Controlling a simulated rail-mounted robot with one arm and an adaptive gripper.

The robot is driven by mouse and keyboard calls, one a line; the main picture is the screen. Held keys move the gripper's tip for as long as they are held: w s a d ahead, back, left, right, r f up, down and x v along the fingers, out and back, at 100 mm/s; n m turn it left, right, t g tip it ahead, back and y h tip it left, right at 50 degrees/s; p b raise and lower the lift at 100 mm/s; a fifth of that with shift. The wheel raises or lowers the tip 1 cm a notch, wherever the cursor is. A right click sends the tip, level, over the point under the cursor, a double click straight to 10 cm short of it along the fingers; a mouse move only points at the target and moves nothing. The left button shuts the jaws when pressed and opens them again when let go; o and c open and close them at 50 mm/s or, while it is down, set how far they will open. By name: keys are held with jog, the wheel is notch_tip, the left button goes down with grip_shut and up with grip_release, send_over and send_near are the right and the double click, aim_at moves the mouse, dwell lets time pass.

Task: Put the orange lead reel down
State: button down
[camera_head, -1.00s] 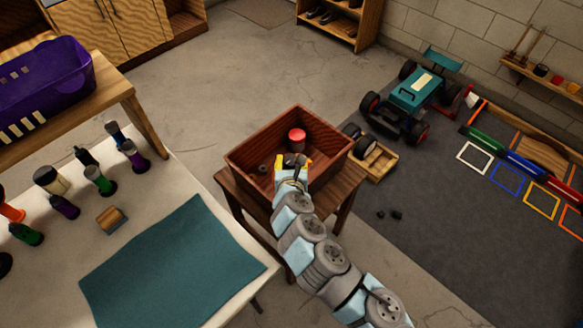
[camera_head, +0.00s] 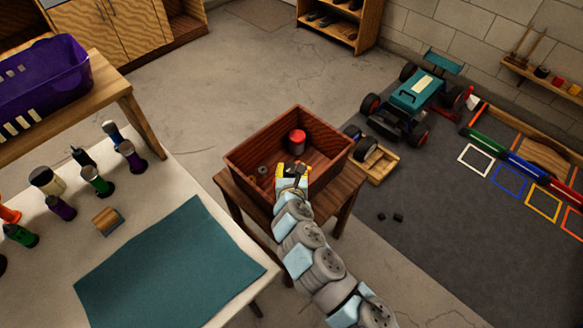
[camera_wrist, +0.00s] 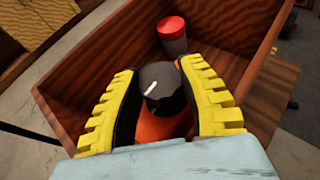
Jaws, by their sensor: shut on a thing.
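My gripper (camera_wrist: 164,105) is shut on the orange lead reel (camera_wrist: 165,127), with its yellow toothed fingers on either side of it. The reel has an orange body and a black knob-like top with a white mark. In the head view my gripper (camera_head: 292,171) is at the near side of the open wooden box (camera_head: 255,149), low over its opening. The reel is hidden behind my gripper there. I cannot tell whether the reel touches the box floor.
A red-capped grey can (camera_head: 297,141) stands inside the box at the back, with small round parts (camera_head: 263,170) at its left. The box sits on a small wooden table (camera_head: 340,190). A workbench with a teal mat (camera_head: 170,265) is at left, an RC car (camera_head: 410,100) at right.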

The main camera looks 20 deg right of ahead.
jog(key=shift+f, duration=0.3)
jog(key=c, duration=0.7)
grip_release()
jog(key=shift+d+r, duration=0.1)
jog(key=shift+r, duration=0.35)
jog(key=shift+s+r, duration=0.2)
jog(key=shift+r, duration=0.1)
jog(key=p+v, duration=0.3)
jog(key=v, duration=0.8)
jog(key=shift+s+a, duration=0.2)
jog(key=shift+a, duration=0.05)
